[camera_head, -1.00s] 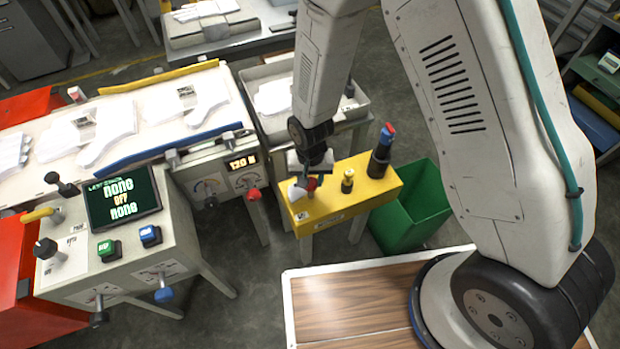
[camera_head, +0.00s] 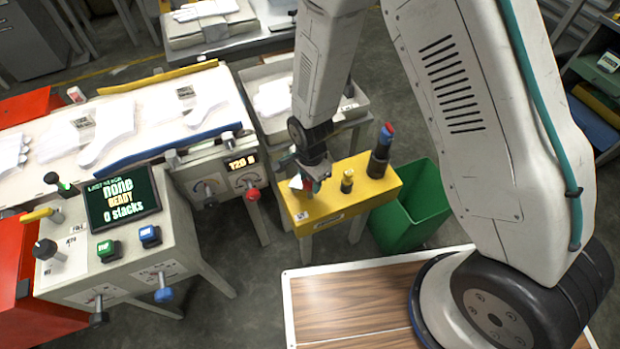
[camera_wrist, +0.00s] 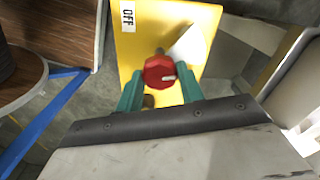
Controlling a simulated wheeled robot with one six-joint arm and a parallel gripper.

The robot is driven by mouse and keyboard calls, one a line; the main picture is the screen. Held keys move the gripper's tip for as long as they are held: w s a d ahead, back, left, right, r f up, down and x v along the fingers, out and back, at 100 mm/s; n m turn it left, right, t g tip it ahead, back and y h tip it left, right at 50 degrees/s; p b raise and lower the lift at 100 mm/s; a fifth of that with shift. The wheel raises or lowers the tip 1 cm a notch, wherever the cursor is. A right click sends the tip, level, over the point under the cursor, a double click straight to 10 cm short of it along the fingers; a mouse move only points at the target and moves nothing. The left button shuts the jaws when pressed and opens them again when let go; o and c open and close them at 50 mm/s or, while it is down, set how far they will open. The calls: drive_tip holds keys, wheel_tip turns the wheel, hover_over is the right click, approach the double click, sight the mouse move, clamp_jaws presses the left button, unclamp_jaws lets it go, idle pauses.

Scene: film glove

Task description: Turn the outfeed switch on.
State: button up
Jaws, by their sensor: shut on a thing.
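An "OFF" label (camera_wrist: 127,15) is on the box's far left corner in the wrist view. A white wedge-shaped piece (camera_wrist: 187,45) lies beside the knob; I cannot tell what it is.
The panel screen (camera_head: 122,200) reads "none, READY, 0 stacks". White gloves (camera_head: 110,130) lie on the conveyor.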

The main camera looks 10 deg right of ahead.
drive_tip(key=shift+m, duration=0.8)
drive_tip(key=o, duration=1)
drive_tip(key=shift+r, duration=3.9)
